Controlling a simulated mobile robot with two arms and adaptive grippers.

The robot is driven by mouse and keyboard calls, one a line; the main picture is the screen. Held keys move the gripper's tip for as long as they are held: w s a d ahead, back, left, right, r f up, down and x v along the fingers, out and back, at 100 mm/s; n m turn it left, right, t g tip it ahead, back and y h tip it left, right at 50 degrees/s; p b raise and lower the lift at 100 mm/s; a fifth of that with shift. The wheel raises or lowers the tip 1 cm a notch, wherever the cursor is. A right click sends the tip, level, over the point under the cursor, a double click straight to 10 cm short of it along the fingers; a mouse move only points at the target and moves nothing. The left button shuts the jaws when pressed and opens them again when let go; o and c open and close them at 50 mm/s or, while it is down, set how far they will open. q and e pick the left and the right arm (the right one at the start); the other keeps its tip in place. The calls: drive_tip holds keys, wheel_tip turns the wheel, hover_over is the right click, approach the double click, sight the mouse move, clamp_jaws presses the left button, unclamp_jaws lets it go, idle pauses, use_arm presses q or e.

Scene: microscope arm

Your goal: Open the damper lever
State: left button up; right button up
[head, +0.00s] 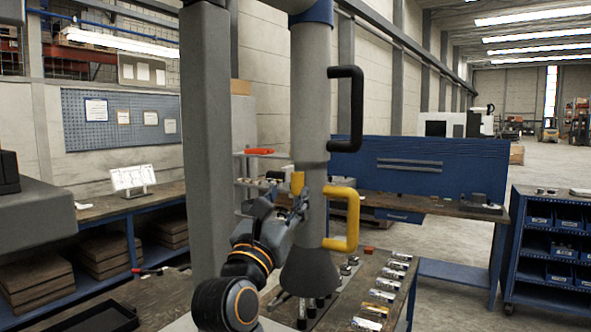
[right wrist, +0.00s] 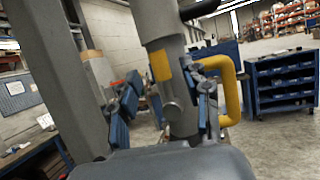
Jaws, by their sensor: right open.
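A grey extraction tube (head: 311,120) hangs upright with a wide hood at its bottom. A small yellow tab (head: 297,182), seemingly the damper lever, stands on the tube's left side; it also shows in the right wrist view (right wrist: 160,66), above a round grey boss. A yellow loop handle (head: 352,215) is on the tube's right side and a black one (head: 357,110) is above it. My right gripper (head: 300,203) is just below the tab; its open blue fingers (right wrist: 165,108) appear on either side of the tube in the wrist view. Contact cannot be told. My left gripper is not in view.
A thick grey column (head: 207,130) stands left of the tube. A workbench (head: 400,275) with several small parts lies below the hood. A blue-backed bench (head: 430,165) and a blue bin cart (head: 550,240) stand to the right, with open floor beyond.

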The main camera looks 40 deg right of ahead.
sight(295, 180)
drive_tip(key=p+x, duration=0.1)
drive_tip(key=x, duration=0.2)
drive_tip(key=p+x, duration=0.1)
drive_tip(key=x, duration=0.2)
drive_tip(key=shift+w+a+f, duration=0.1)
drive_tip(key=shift+w, duration=0.15)
drive_tip(key=shift+d, duration=0.3)
drive_tip(key=shift+w, duration=0.15)
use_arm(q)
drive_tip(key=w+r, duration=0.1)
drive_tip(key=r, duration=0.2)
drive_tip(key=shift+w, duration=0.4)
use_arm(e)
clamp_jaws()
